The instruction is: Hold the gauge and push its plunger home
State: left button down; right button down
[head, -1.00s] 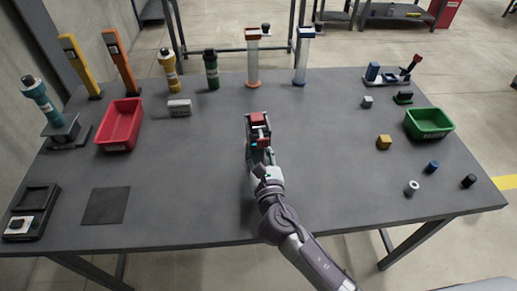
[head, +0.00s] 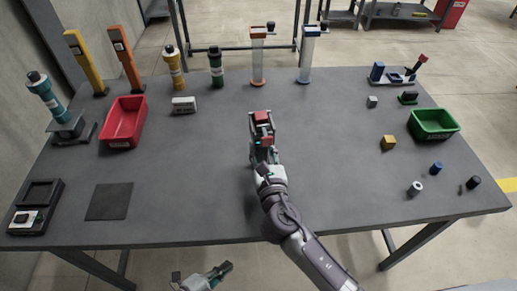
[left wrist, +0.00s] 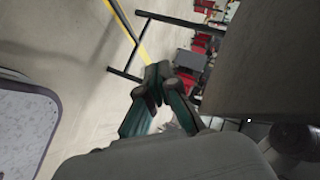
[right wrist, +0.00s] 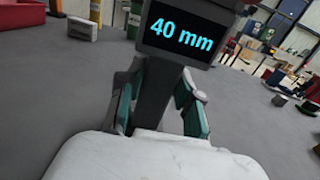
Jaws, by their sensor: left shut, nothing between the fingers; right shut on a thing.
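The gauge (head: 261,119) is a dark body with red parts, held upright over the middle of the table in the head view. In the right wrist view its dark screen (right wrist: 180,32) reads "40 mm" and its stem runs down between my fingers. My right gripper (right wrist: 160,95) is shut on the gauge. It also shows in the head view (head: 262,146). My left gripper (head: 226,268) is shut and empty, low in front of the table's front edge, well apart from the gauge. Its closed fingers also show in the left wrist view (left wrist: 157,78). I cannot make out the plunger clearly.
A red bin (head: 123,122) stands at the left and a green bin (head: 433,124) at the right. Several coloured cylinders and columns line the back edge. A dark mat (head: 109,202) lies front left. The table (head: 190,200) is clear around the gauge.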

pick_arm(q)
jog(key=s+d+r+m+g+h, duration=0.45)
jog(key=d+r+m, duration=0.25)
jog(key=r+m, duration=0.4)
pick_arm(e)
jog(key=shift+f, duration=0.15)
pick_arm(q)
notch_tip(320, 180, up, 8)
jog(key=w+m, duration=0.2)
jog(key=w, duration=0.1)
pick_arm(e)
jog(key=shift+s, duration=0.1)
pick_arm(q)
jog(key=n+t+h, duration=0.1)
jog(key=n+h, duration=0.1)
jog(key=n, duration=0.1)
send_near(265, 135)
jog(key=s+a, duration=0.2)
jog(key=s, duration=0.2)
jog(key=shift+s+d+f, duration=0.1)
jog(key=shift+f, duration=0.25)
jog(key=shift+d, duration=0.1)
jog(key=x, duration=0.9)
jog(key=shift+w+d, duration=0.2)
jog(key=shift+d, duration=0.15)
jog(key=shift+r, duration=0.1)
